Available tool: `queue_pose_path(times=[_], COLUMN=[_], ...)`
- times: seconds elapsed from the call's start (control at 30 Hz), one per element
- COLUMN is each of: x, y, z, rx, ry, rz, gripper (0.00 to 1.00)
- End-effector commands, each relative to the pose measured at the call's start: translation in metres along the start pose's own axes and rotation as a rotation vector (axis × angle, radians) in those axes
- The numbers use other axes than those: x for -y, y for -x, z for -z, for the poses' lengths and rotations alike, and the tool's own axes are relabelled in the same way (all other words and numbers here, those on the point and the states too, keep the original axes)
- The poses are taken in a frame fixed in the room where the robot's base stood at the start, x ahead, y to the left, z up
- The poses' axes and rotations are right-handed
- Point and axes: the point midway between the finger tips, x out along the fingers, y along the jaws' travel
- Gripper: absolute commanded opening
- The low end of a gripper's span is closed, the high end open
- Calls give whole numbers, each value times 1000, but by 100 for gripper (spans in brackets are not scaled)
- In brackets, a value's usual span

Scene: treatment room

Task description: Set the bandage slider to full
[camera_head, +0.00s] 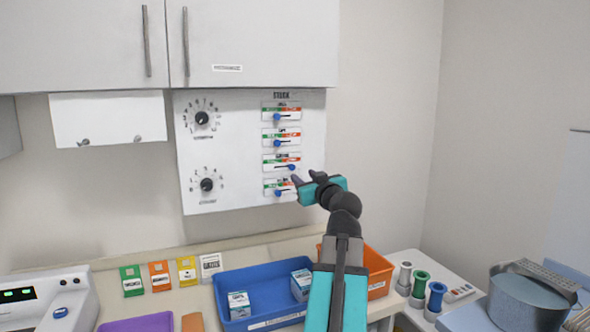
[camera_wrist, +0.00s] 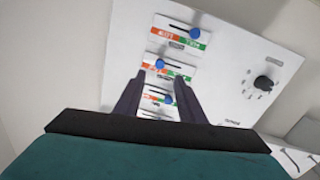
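A stock panel (camera_head: 234,150) on the wall carries a column of sliders with blue knobs and green-to-orange strips. The labels are too small to read, so I cannot tell which is bandage. In the head view, the third slider's knob (camera_head: 291,167) sits to the right, at the orange end; the top knob (camera_head: 277,117), second knob (camera_head: 277,143) and bottom knob (camera_head: 278,193) sit further left, toward green. My gripper (camera_head: 306,179) is beside the lower sliders. In the wrist view, upside down, its fingers (camera_wrist: 160,78) are apart and empty, with the third slider's knob (camera_wrist: 160,64) showing between them.
Two black dials (camera_head: 202,118) (camera_head: 207,185) are left of the sliders. Cabinets (camera_head: 260,50) hang above. Below, the counter holds a blue bin (camera_head: 255,275) with boxes, an orange bin (camera_head: 378,270) and coloured packets (camera_head: 160,277). The wall right of the panel is clear.

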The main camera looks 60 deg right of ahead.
Motion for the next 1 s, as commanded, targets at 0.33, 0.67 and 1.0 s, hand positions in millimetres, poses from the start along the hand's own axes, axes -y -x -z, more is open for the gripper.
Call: queue_pose_path(times=[0.33, 0.67, 1.0], x=[-2, -2, -2], y=[-43, -80, -102], z=[2, 2, 1], rx=[0, 1, 0], ry=[1, 0, 1], rz=[0, 0, -2], gripper=[36, 36, 36])
